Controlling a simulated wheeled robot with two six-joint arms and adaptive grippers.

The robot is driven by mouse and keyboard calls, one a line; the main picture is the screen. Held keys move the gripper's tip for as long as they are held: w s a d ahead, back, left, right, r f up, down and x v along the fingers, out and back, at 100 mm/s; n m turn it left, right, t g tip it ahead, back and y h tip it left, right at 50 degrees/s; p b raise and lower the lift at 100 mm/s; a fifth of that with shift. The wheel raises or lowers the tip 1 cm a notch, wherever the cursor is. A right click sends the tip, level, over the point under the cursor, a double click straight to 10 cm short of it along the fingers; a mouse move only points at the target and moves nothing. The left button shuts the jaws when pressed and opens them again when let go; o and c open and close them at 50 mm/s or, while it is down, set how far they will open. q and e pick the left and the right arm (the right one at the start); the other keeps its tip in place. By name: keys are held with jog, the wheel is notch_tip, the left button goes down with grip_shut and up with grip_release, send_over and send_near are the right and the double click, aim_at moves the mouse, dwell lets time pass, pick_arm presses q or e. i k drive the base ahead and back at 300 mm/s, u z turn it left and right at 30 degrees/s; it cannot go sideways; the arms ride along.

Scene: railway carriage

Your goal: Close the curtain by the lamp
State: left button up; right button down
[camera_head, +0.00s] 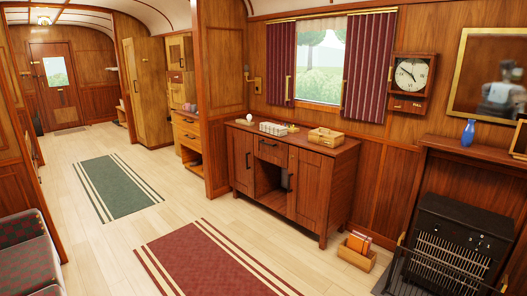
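Two dark red pleated curtains hang from a brass rail (318,14) on either side of the window (319,62). The left curtain (280,62) is bunched at the window's left edge, on the side of a small wall lamp (247,73). The right curtain (368,66) is bunched at the right edge, beside the wall clock. Each curtain has a brass handle on its inner edge: the left handle (289,88) and the right handle (344,88). The glass between them is uncovered. Neither of my grippers is in view.
The red rug (210,262) and floor in front are clear.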

aim_at(281, 35)
jog(key=u, duration=0.45)
jog(key=i, duration=2.5)
jog(key=u, duration=0.2)
jog(key=i, duration=2.35)
jog(key=z, duration=0.7)
jog(key=i, duration=1.4)
jog(key=z, duration=0.25)
